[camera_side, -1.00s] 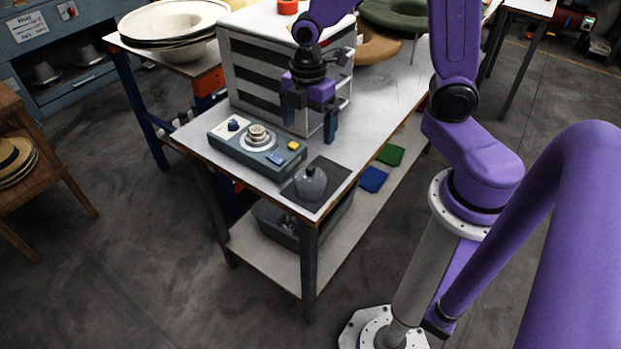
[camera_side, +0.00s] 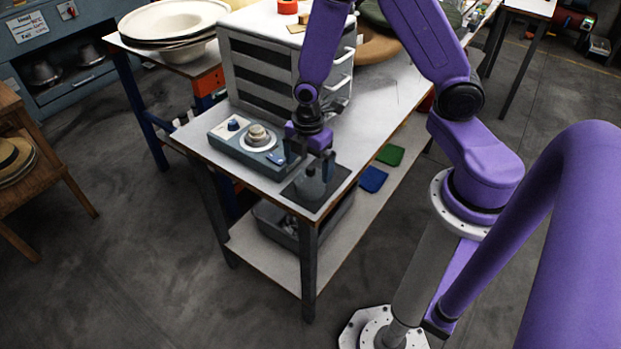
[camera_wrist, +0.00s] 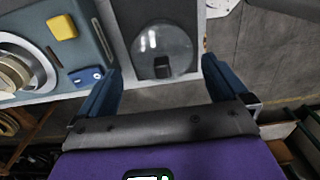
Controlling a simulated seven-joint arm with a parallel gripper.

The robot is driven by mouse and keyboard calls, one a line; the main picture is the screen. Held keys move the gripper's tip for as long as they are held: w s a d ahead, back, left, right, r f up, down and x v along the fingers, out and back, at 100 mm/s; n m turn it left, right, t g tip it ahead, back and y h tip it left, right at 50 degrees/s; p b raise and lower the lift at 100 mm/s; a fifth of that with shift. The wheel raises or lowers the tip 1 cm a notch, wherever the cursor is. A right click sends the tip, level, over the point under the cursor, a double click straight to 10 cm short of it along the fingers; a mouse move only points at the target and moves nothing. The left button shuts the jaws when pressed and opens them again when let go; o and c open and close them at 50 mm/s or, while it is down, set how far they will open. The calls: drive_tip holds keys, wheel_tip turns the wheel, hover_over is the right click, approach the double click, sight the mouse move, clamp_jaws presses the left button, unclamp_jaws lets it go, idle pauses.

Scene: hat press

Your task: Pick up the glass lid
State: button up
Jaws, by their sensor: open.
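The glass lid (camera_side: 311,187) is a clear round dome with a dark knob. It sits on a dark square mat (camera_side: 334,181) at the near corner of the workbench. In the wrist view the lid (camera_wrist: 176,42) lies ahead of the fingertips, its dark knob nearly centred between them. My gripper (camera_side: 311,163) is open and empty, pointing down above and around the lid's top in the side view. Its two blue fingers also show in the wrist view (camera_wrist: 160,75), spread on either side. Whether they touch the lid cannot be told.
A grey-blue device (camera_side: 228,145) with a round metal dial and a blue and a yellow button stands just left of the lid. A grey drawer cabinet (camera_side: 265,70) stands behind. The bench's front edge is close to the mat. Bare benchtop (camera_side: 385,95) lies to the right.

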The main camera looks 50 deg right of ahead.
sight(310, 175)
drive_tip(key=shift+s+d+f, duration=0.1)
drive_tip(key=shift+f, duration=0.95)
drive_tip(key=shift+s+d+f, duration=0.1)
drive_tip(key=shift+f, duration=0.9)
drive_tip(key=shift+a+f, duration=0.1)
drive_tip(key=shift+f, duration=0.7)
drive_tip(key=c, duration=0.7)
